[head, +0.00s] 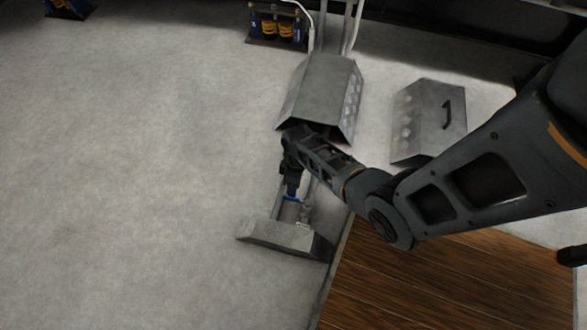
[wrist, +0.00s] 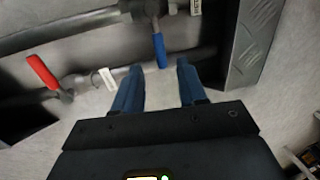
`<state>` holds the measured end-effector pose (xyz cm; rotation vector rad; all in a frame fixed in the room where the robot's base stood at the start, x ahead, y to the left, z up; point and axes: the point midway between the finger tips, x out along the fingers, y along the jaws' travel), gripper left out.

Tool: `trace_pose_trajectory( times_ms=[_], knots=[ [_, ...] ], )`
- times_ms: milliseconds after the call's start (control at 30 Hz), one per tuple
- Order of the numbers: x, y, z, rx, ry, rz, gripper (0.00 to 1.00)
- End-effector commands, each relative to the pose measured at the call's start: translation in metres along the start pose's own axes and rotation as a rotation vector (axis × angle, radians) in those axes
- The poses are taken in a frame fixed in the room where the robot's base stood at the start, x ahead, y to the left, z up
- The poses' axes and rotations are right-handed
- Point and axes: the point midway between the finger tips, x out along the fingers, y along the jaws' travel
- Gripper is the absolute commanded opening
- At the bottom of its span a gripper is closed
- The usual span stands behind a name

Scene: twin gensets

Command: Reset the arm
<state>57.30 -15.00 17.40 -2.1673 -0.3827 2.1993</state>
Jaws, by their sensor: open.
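My arm reaches in from the right in the head view. My gripper (head: 291,187) points down at pipework between two grey metal covers. In the wrist view my gripper (wrist: 160,68) has its two blue-grey fingers apart, with nothing clamped between them. A blue lever handle (wrist: 160,50) on a pipe shows just ahead, its near end between the fingertips in the picture; I cannot tell the depth gap. A red lever handle (wrist: 41,72) sits on a pipe to the left. My gripper and wrist hide part of the pipework in the head view.
A sloped grey cover (head: 320,90) stands behind the gripper and a low grey ramp-like cover (head: 285,236) in front. A grey box with a handle (head: 430,120) is at right. A wooden surface (head: 450,280) lies below my arm. Open floor (head: 130,150) fills the left.

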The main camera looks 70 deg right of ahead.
Motion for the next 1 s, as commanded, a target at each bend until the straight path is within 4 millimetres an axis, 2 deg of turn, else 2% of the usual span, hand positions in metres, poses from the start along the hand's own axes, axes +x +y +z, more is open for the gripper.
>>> trace_pose_trajectory(
  times_ms=[33,200,800,1000],
  knots=[
    [-0.008,-0.001,0.000,0.000,0.000,0.001,0.41],
    [-0.015,0.000,0.001,0.000,-0.001,-0.001,0.41],
    [-0.014,0.000,0.001,0.000,0.000,0.001,0.41],
    [-0.009,-0.009,0.018,0.008,0.034,0.077,0.41]
  ],
)
